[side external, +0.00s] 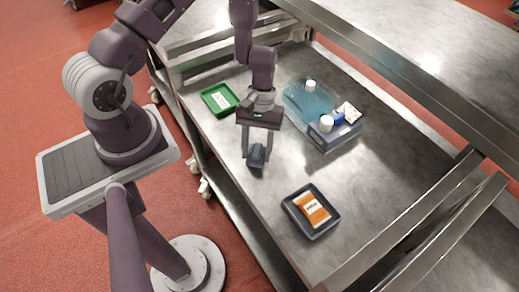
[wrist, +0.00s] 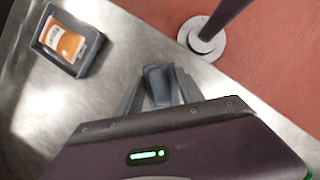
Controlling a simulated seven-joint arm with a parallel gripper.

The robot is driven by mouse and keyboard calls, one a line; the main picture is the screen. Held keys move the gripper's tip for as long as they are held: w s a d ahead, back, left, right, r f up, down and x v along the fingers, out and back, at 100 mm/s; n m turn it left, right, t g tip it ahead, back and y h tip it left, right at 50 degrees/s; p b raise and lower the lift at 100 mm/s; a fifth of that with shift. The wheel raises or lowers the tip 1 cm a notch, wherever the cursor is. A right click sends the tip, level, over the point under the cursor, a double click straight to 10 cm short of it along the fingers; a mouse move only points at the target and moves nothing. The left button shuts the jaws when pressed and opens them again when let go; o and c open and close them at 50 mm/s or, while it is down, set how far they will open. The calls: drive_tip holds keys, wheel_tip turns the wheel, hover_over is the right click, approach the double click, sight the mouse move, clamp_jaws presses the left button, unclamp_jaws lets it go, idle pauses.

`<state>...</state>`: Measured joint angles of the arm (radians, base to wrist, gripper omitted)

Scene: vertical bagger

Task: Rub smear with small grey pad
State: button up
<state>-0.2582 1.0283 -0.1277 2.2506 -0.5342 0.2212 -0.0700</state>
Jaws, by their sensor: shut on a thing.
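My gripper (side external: 257,150) is shut on a small dark grey pad (side external: 256,160) over the steel table (side external: 225,150), near its edge on my base's side. In the wrist view the pad (wrist: 158,80) sits between the two fingers of my gripper (wrist: 160,90). I cannot tell whether the pad touches the table top. I cannot make out a smear for certain; the steel shows only bright and dull patches.
A dark tray with an orange packet (side external: 312,210) stands at the front right. A green tray with a white label (side external: 220,99) is at the back left. A steel rail runs along the right.

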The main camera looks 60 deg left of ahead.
sight(263, 150)
drive_tip(key=shift+r, duration=2.8)
drive_tip(key=shift+s+f, duration=0.1)
drive_tip(key=shift+f, duration=3.05)
drive_tip(key=shift+w+f, duration=0.2)
drive_tip(key=shift+f, duration=0.75)
drive_tip(key=shift+w, duration=0.85)
drive_tip(key=shift+c, duration=0.5)
drive_tip(key=shift+w, duration=0.7)
drive_tip(key=shift+s, duration=1.65)
drive_tip(key=shift+r, duration=4.1)
